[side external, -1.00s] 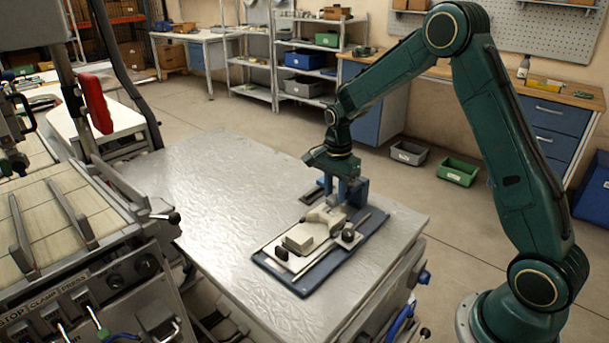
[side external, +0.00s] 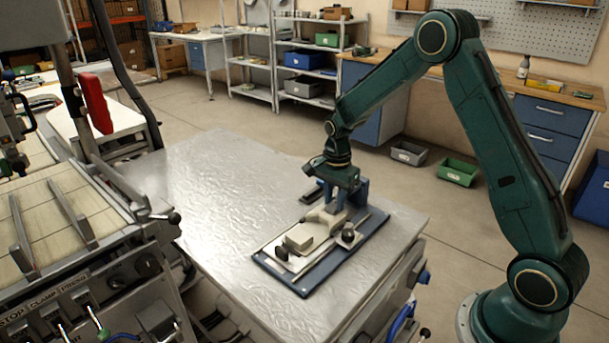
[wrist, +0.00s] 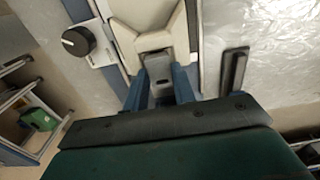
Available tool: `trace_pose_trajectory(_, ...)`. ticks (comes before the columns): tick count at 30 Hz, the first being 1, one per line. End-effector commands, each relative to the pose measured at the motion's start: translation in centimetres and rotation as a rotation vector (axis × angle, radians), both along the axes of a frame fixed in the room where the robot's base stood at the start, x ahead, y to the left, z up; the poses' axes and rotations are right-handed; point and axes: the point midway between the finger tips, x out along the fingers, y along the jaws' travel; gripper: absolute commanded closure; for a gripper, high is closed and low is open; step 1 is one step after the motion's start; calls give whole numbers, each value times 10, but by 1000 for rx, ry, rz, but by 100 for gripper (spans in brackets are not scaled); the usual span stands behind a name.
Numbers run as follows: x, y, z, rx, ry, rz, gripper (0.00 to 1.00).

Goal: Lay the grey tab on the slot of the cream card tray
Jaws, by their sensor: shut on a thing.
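My gripper (side external: 347,203) stands over the far end of the cream card tray (side external: 325,217). In the wrist view its two blue fingers (wrist: 159,88) are shut on a small grey tab (wrist: 158,72). The tab lies between the fingertips, at the notch in the near edge of the cream tray (wrist: 180,38). I cannot tell whether the tab touches the tray. The slot itself is mostly hidden by the tab and fingers. In the side view the fingers hide the tab.
The tray sits on a dark blue base plate (side external: 303,288) on the metal table (side external: 215,215). A dark bar (wrist: 235,70) lies beside the plate. The table's left is clear.

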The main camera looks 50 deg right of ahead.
Motion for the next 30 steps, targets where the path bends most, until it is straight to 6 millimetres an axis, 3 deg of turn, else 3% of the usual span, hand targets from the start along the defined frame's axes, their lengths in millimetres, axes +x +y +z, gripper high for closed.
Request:
trace_pose_trajectory(5, 0, 0, -1, 0, 0, 0, 90)
trace_pose_trajectory(6, 0, 0, -1, 0, 0, 0, 66)
trace_pose_trajectory(9, 0, 0, -1, 0, 0, 0, 52)
trace_pose_trajectory(22, 0, 0, 4, 0, -1, 0, 52)
trace_pose_trajectory(30, 1, 0, 30, -1, -3, 0, 52)
